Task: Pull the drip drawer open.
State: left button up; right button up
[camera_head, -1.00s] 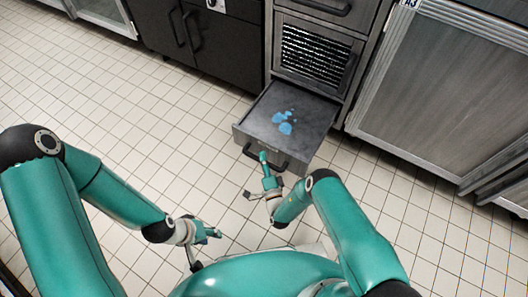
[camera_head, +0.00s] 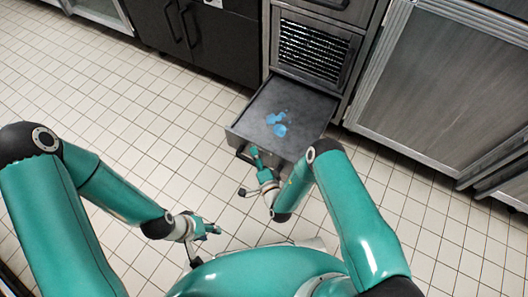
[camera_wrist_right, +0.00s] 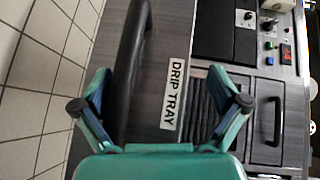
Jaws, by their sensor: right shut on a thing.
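The drip drawer (camera_head: 300,101) is a grey tray pulled well out of the dark cabinet, with blue patches (camera_head: 279,130) on its floor. Its dark bar handle (camera_head: 242,154) is on the front, partly hidden behind my right gripper. In the right wrist view the handle (camera_wrist_right: 134,70) runs between the fingers, beside a "DRIP TRAY" label (camera_wrist_right: 174,93). My right gripper (camera_head: 254,152) is shut on the handle; its fingers also show in the wrist view (camera_wrist_right: 160,78). My left gripper (camera_head: 213,230) hangs over the floor, away from the drawer; its finger opening is unclear.
A vent-like grille panel (camera_head: 312,45) sits above the drawer. A steel cabinet (camera_head: 435,80) stands to the right and a black cabinet (camera_head: 215,45) to the left. The tiled floor (camera_head: 120,130) in front and at left is clear.

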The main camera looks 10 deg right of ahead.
jog(key=shift+p+v, duration=0.65)
jog(key=shift+v, duration=1)
jog(key=c, duration=0.3)
jog(key=shift+f+p+v, duration=0.15)
jog(key=shift+p+v, duration=0.1)
jog(key=shift+v, duration=0.75)
jog(key=shift+f+p+v, duration=0.1)
jog(key=shift+p+v, duration=0.15)
jog(key=shift+v, duration=0.8)
jog(key=shift+c, duration=0.9)
jog(key=s+f, duration=0.2)
jog(key=s, duration=0.9)
jog(key=shift+s+d+f+b, duration=0.15)
jog(key=shift+s+d+b, duration=0.15)
jog(key=shift+s+d, duration=0.1)
jog(key=shift+a, duration=0.1)
jog(key=shift+f+p, duration=0.1)
jog(key=shift+p, duration=0.2)
